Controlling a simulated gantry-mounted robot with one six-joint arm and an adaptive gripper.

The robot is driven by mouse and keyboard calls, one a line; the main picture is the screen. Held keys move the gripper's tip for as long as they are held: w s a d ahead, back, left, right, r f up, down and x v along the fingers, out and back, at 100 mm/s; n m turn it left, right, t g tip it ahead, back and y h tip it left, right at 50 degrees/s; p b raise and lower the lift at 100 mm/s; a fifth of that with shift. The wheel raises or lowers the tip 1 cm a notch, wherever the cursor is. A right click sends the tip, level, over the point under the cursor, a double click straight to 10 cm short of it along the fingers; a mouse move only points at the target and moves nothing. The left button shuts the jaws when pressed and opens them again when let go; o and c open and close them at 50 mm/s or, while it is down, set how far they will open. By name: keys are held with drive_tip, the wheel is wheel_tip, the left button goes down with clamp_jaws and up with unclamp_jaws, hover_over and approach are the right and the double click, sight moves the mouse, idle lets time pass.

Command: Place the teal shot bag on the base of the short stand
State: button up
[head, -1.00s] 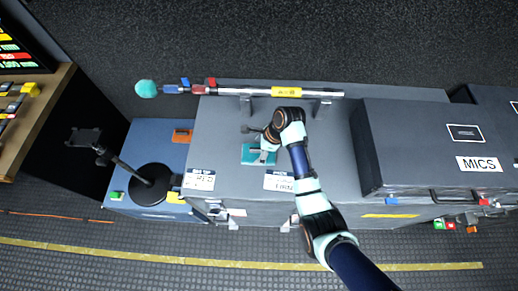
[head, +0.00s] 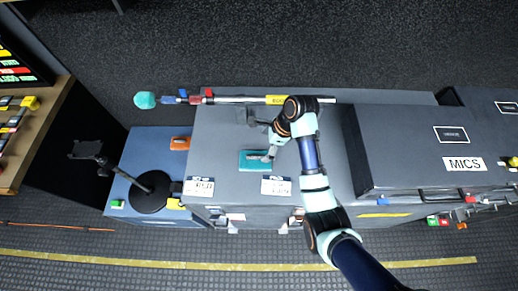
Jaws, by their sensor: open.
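The teal shot bag (head: 252,161) lies flat on the grey case top, left of centre. My gripper (head: 268,156) is open, at the right part of the bag and over or beside it; I cannot tell whether the fingers touch it. The short stand has a round black base (head: 150,192) on the blue case to the left. Its pole (head: 128,178) leans up toward a dark head (head: 87,149). The bare base top shows beside the pole.
A boom pole (head: 235,99) with a teal tip lies on rests along the back of the grey case (head: 225,135). A taller dark case marked MICS (head: 410,150) stands to the right. An orange item (head: 181,143) and a yellow item (head: 175,204) lie near the stand.

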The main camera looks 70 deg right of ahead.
drive_tip(key=shift+v, duration=1.15)
drive_tip(key=w+a+r+n+t+h, duration=0.1)
drive_tip(key=w+a+r+n, duration=0.3)
drive_tip(key=w+a+n, duration=0.45)
drive_tip(key=w+a+r+n+t+h, duration=0.2)
drive_tip(key=w+a+r+n, duration=0.1)
drive_tip(key=w+a+n, duration=0.6)
drive_tip(key=a+r+n+t, duration=0.2)
drive_tip(key=a+r+n, duration=0.2)
drive_tip(key=a, duration=0.3)
drive_tip(key=s+a+r+n+t+y, duration=0.1)
drive_tip(key=a+r+n, duration=0.4)
drive_tip(key=a, duration=0.3)
drive_tip(key=s+a+r+n+t, duration=0.1)
drive_tip(key=a+r+n+t, duration=0.1)
drive_tip(key=a+r+n, duration=0.2)
drive_tip(key=a+n, duration=0.2)
drive_tip(key=a, duration=0.1)
drive_tip(key=shift+a+r+t+y, duration=0.2)
drive_tip(key=shift+a+t+y, duration=0.1)
drive_tip(key=shift+y, duration=0.1)
drive_tip(key=shift+d+f, duration=0.1)
